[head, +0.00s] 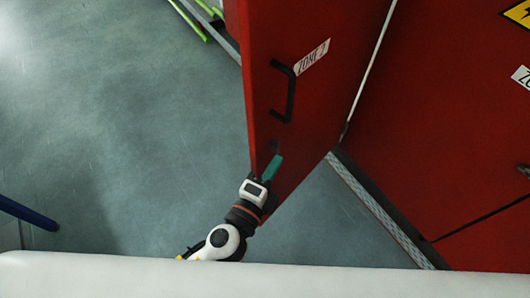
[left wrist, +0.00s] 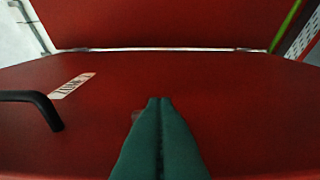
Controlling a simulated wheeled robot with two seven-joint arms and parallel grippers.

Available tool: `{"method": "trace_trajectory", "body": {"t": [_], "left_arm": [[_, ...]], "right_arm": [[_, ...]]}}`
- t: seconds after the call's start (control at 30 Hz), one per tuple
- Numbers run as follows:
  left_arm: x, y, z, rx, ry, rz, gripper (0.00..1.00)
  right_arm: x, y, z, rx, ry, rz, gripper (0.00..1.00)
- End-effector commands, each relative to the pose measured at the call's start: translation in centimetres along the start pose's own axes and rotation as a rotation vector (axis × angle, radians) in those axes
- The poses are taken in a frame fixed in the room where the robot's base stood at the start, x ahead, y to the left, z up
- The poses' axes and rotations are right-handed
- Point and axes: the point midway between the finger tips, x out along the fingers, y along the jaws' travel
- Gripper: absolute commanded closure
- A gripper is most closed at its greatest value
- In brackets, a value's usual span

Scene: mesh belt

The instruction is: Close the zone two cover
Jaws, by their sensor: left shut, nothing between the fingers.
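The zone two cover (head: 280,40) is a red door panel with a black handle (head: 287,92) and a white "ZONE 2" label (head: 312,57). In the head view it stands swung out at an angle from the red machine body. My left gripper (head: 273,167) is shut and empty, at the lower part of the cover below the handle. In the left wrist view the green fingertips (left wrist: 160,102) are together in front of the cover's red face (left wrist: 240,90); whether they touch it is unclear. The handle (left wrist: 40,103) shows to their left. My right gripper is not in view.
The red machine body (head: 440,120) fills the right side, with a metal floor rail (head: 380,210) along its base. A blue bar (head: 25,212) is at the far left. Green bars (head: 190,20) show at the top. The grey floor left of the cover is clear.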

Motion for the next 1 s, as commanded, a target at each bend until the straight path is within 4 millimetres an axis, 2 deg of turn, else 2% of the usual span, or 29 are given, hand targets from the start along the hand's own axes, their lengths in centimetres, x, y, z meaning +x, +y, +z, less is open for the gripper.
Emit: {"method": "trace_trajectory", "body": {"t": [0.03, 0.2, 0.63, 0.77, 0.87, 1.0], "left_arm": [[0.1, 0.2, -0.8, 0.005, 0.000, -0.001, 1.00], [0.5, 0.0, -2.1, 0.002, 0.000, 0.000, 1.00], [0.5, -0.1, -2.5, 0.000, -0.001, 0.000, 1.00], [0.7, -0.1, -3.1, 0.003, -0.011, 0.001, 1.00], [0.9, -0.1, -4.3, 0.007, -0.031, 0.001, 1.00], [1.7, -0.1, -7.3, 0.013, -0.079, 0.002, 1.00]], "right_arm": [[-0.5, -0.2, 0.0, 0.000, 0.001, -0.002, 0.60], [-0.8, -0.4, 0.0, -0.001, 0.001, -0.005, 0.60], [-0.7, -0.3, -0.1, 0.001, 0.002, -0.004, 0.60], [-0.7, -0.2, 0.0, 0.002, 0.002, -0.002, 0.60], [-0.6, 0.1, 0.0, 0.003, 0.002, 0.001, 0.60], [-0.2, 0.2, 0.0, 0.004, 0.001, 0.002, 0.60]]}}
